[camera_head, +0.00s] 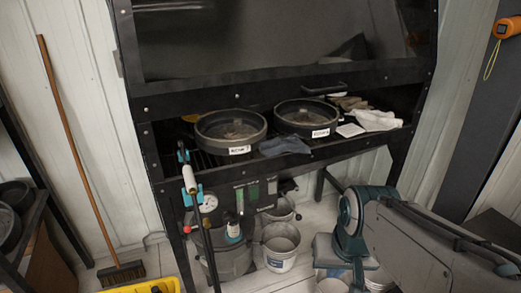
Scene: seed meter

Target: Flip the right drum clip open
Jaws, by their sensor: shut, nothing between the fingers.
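A dark grey drum (225,262) stands on the floor under the front edge of the black cabinet. A round white gauge (208,203) and a small white-and-teal fitting (233,231) show above it. I cannot make out the right drum clip, or whether it is open or shut; the drum's rim is small and partly covered by these parts. My teal and grey arm (350,215) reaches in at the lower right, to the right of the drum. My gripper is not in view.
A white-handled wand (189,180) with a black tube stands before the drum's left part. White buckets (281,247) stand close to the drum's right, near my arm. Two round pans (231,131) sit on the cabinet shelf. A broom (75,150) leans at the left; a yellow tray (150,287) lies below.

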